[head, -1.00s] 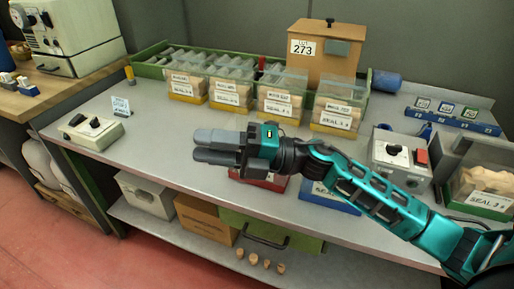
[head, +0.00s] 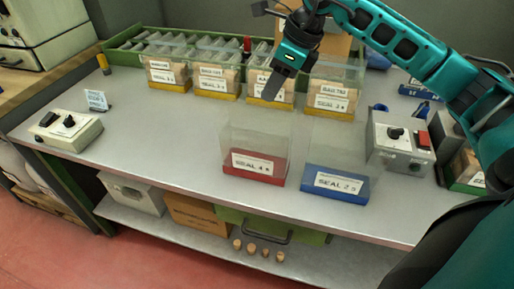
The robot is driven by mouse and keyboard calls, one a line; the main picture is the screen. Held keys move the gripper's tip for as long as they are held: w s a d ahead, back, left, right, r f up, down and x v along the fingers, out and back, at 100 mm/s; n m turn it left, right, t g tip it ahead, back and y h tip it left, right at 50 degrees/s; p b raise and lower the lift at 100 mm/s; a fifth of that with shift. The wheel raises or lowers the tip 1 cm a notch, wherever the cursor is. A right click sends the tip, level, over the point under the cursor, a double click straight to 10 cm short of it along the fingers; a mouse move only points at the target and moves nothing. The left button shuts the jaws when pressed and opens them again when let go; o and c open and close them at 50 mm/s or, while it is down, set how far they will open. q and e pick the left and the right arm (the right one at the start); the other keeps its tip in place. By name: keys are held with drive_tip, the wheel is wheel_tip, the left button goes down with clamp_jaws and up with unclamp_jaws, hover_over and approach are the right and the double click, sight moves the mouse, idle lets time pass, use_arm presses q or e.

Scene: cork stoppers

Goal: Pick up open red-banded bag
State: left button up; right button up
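The open red-banded bag (head: 253,165) stands upright at the front middle of the bench. It is clear, looks empty, and carries a "SEAL 4" label on its band. My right gripper (head: 270,92) is above and behind it, fingers pointing down and slightly left, apart from the bag. The gripper overlaps a yellow-banded bag in the back row in the picture. I see its fingers edge-on, so their gap is hidden. My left gripper is not in view.
A clear blue-banded bag (head: 335,185) stands close at the right of the red-banded one. Several filled yellow-banded bags (head: 215,84) line the back. A control box (head: 402,140) stands at right, another (head: 66,130) at left. The bench left of the red-banded bag is clear.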

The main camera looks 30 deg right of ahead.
sight(261, 109)
drive_tip(key=x, duration=0.7)
drive_tip(key=shift+w+f, duration=0.2)
drive_tip(key=shift+w, duration=0.05)
drive_tip(key=shift+d+f, duration=0.1)
drive_tip(key=shift+f, duration=0.15)
idle(0.5)
clamp_jaws()
idle(0.4)
